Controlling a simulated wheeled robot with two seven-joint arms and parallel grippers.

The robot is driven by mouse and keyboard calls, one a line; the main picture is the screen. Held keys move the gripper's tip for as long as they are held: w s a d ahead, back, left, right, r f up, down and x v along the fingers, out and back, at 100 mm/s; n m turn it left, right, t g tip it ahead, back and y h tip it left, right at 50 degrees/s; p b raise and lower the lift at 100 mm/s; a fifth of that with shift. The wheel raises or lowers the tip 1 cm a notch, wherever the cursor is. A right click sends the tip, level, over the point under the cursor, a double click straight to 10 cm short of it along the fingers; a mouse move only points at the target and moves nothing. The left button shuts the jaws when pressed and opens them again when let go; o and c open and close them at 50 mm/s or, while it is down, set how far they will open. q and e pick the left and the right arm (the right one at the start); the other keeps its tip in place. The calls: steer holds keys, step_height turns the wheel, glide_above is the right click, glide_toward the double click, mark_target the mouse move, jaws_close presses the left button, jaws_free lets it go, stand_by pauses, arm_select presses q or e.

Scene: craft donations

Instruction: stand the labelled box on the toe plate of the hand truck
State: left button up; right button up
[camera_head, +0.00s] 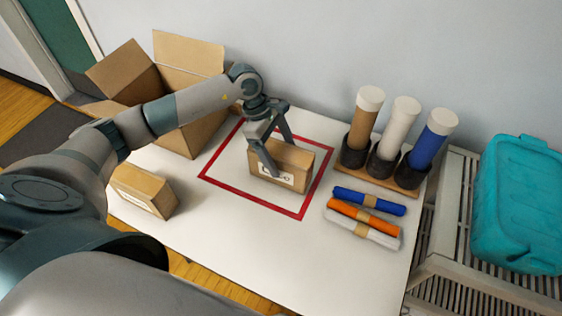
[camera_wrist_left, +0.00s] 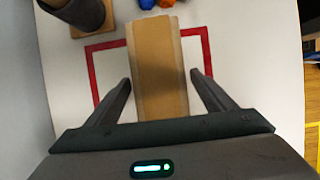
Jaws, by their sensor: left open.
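A brown cardboard box with a white label (camera_head: 296,180) stands inside the red taped square on the white table. My left gripper (camera_head: 276,157) reaches down over this box, open, with one finger on each side. A second small cardboard box with a white label (camera_head: 147,188) stands at the table's left edge. No hand truck or toe plate can be made out. My right gripper is not in view.
A large open carton (camera_head: 200,135) stands behind at left. A wooden rack (camera_head: 380,184) with several capped tubes stands at right, with banded rolls (camera_head: 364,215) in front. A teal bin (camera_head: 520,205) rests on grey slats further right. The table's front is clear.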

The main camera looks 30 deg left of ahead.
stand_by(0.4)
arm_select(q)
steer(key=c, duration=1.6)
steer(key=shift+r, duration=0.15)
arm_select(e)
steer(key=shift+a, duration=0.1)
